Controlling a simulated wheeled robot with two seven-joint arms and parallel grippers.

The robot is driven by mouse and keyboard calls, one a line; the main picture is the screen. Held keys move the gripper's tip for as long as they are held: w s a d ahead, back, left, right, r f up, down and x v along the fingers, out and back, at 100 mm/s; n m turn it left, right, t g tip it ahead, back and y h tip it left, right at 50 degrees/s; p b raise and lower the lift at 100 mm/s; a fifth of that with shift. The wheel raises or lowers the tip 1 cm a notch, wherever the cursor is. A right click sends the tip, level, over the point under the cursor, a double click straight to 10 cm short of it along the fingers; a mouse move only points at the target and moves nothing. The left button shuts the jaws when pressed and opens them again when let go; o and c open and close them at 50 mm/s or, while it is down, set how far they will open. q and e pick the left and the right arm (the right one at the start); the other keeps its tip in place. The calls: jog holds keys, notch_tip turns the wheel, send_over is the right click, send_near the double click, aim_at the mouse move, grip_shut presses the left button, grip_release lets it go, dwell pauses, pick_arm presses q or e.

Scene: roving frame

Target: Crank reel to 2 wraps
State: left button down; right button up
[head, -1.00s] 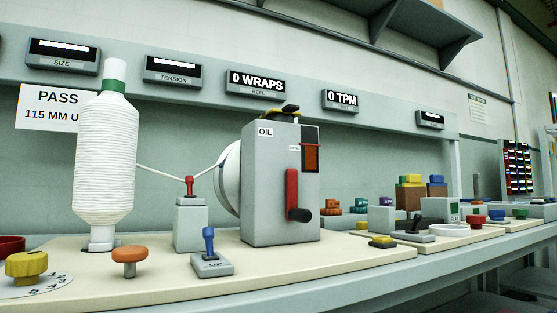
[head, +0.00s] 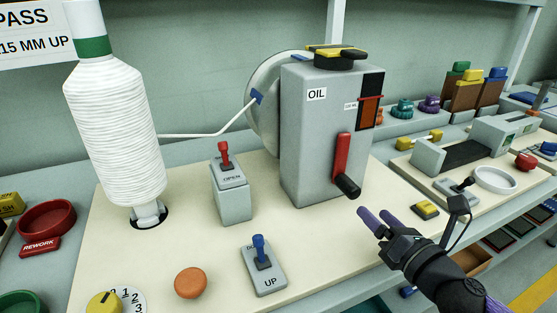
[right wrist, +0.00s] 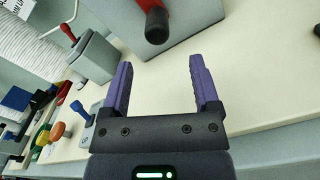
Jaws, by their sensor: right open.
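The reel (head: 266,104) is a pale disc behind a grey box (head: 312,140) labelled OIL. Its crank is a red arm (head: 341,158) with a black knob (head: 348,187), hanging down on the box's right face. White thread runs from a large wound bobbin (head: 115,130) to the reel. My right gripper (head: 370,221), with purple fingers, is open and empty, in front of and below the knob. In the right wrist view the knob (right wrist: 158,27) shows beyond the open fingers (right wrist: 158,80), apart from them. The left gripper is not in view. The wraps display is outside the current head view.
A small post with a red OPEN lever (head: 224,155) and a blue UP lever (head: 260,250) stand left of the crank. An orange knob (head: 190,283) and a numbered yellow dial (head: 104,303) are at the front. A yellow button (head: 425,209) sits right of my gripper.

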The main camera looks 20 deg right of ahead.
aim_at(346, 184)
jog(key=shift+w+a+r, duration=0.1)
jog(key=shift+w+r, duration=0.05)
jog(key=shift+w, duration=0.65)
jog(key=w, duration=0.2)
jog(key=w+b, duration=0.1)
jog(key=w, duration=0.2)
jog(key=w+b, duration=0.1)
jog(key=w, duration=0.2)
jog(key=shift+w+a, duration=0.2)
jog(key=shift+a, duration=0.15)
grip_shut()
